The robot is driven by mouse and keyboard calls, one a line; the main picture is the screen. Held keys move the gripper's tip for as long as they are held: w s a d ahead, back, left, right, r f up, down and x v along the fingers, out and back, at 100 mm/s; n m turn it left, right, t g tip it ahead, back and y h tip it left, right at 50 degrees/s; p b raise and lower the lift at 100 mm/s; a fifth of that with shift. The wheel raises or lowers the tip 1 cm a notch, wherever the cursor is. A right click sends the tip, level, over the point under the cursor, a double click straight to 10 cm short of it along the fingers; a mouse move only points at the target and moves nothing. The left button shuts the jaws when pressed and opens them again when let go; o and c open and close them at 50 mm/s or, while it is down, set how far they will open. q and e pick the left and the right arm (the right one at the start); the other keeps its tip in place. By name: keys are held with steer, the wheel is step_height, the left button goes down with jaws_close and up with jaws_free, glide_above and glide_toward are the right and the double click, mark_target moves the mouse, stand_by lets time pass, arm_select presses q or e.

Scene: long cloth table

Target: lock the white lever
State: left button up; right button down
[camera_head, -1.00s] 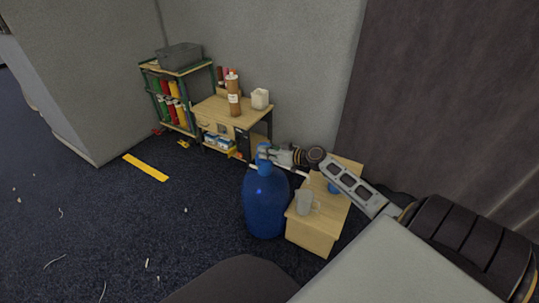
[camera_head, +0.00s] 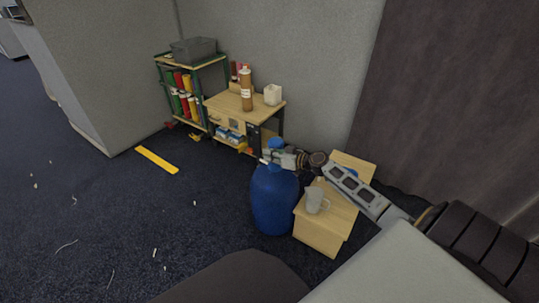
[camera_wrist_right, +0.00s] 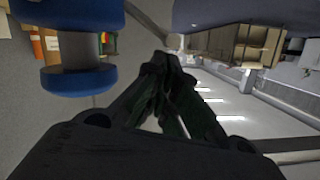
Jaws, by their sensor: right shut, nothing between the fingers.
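I cannot clearly make out a white lever in either view. A large blue bottle (camera_head: 275,205) stands on the floor beside a small wooden table (camera_head: 318,236). My right gripper (camera_head: 266,158) is shut and empty, in front of the bottle's neck and just below its blue cap (camera_head: 277,143). In the right wrist view the fingers (camera_wrist_right: 160,62) meet at their tips with nothing between them. The blue cap and neck (camera_wrist_right: 78,50) show there at the upper left, apart from the fingertips. My left gripper is not in view.
A clear mug (camera_head: 314,200) stands on the small table under my right arm. Behind are a wooden desk (camera_head: 225,103) with a brown bottle (camera_head: 246,90) and a white container (camera_head: 272,95), and a shelf rack (camera_head: 190,62). Open floor lies left, with a yellow strip (camera_head: 157,159).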

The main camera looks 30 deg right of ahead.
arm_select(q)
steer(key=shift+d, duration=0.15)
arm_select(e)
steer(key=shift+a, duration=0.15)
steer(key=shift+s+f, duration=0.1)
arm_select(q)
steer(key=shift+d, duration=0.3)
arm_select(e)
steer(key=shift+n, duration=0.3)
steer(key=shift+a, duration=0.1)
